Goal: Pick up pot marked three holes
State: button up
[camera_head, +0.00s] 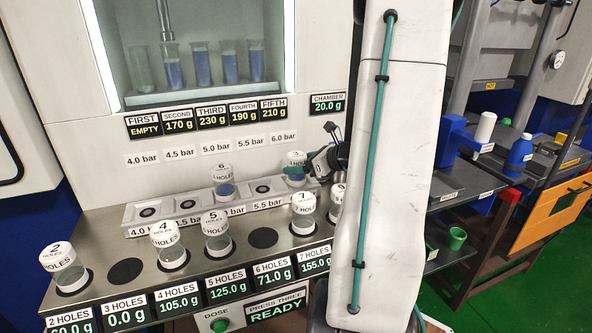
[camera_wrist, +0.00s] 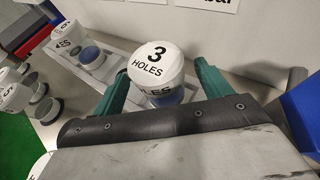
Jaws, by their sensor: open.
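The pot marked 3 HOLES (camera_head: 296,170) has a white cap and a clear body with blue contents. It stands upright at the right end of the raised rack (camera_head: 131,214). In the wrist view the 3 HOLES pot (camera_wrist: 157,62) is centred, its lower part partly hidden by my gripper. My gripper (camera_wrist: 162,78) is open, with a green finger on each side of the pot and visible gaps at the cap. In the head view my gripper (camera_head: 328,153) is just right of the pot. Whether it touches is not clear.
The 6 HOLES pot (camera_head: 223,182) stands in the middle of the rack. The 2 HOLES (camera_head: 66,270), 4 HOLES (camera_head: 170,245), 5 HOLES (camera_head: 216,233) and 7 HOLES (camera_head: 303,212) pots stand on the front shelf. The 3 HOLES place (camera_head: 125,271) is empty, its display reading 0.0 g.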

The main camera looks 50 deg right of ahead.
jog(key=shift+x, duration=0.85)
jog(key=c, duration=1.2)
jog(key=shift+c, duration=0.2)
